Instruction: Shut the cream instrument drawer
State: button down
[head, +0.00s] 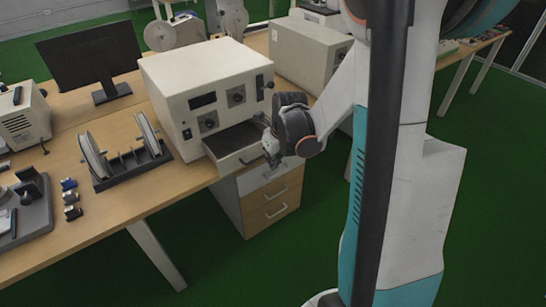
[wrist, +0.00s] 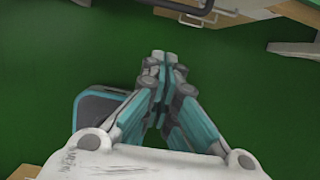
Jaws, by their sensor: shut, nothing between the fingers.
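The cream instrument (head: 205,92) stands on the wooden workbench in the head view. Its drawer (head: 236,145) is low on the front face and stands open, pulled out over the bench's front edge. My gripper (head: 271,153) is at the right end of the drawer front, close to it; I cannot tell whether they touch. The wrist view shows my gripper (wrist: 161,70) with its fingers together and nothing between them. The drawer is not clearly visible in the wrist view.
Under the bench is a cabinet with wooden drawers (head: 272,200). A reel stand (head: 130,165) and a dark monitor (head: 92,60) are left of the instrument. Another cream box (head: 305,52) stands to its right. The green floor (head: 235,270) in front is clear.

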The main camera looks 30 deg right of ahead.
jog(key=w+f+b, duration=0.3)
jog(key=w+f, duration=0.1)
jog(key=w, duration=0.1)
jog(key=shift+f, duration=0.3)
